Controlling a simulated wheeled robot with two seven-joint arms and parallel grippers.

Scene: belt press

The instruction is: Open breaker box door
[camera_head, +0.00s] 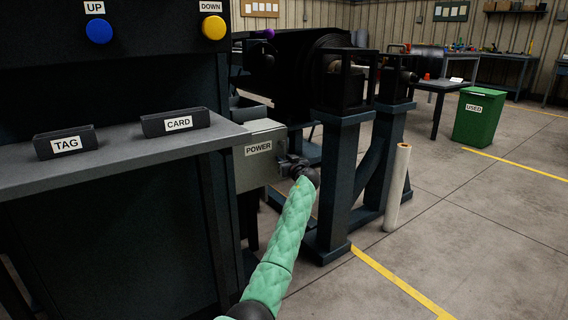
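The breaker box (260,158) is a grey box labelled POWER, fixed at the right side of the dark press below its shelf. Its door looks closed, though its right side is partly hidden. My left arm, in a green quilted sleeve, reaches up from the bottom. My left gripper (291,166) is at the lower right edge of the box, at or very near the door. Its fingers are small and dark, so I cannot tell whether they are open or shut on anything. My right gripper is not in view.
The press shelf (120,152) with TAG (65,142) and CARD (175,122) holders lies left of the box. A dark steel stand (341,180) and a white roll (398,188) stand right. A green USED bin (478,118) is farther back.

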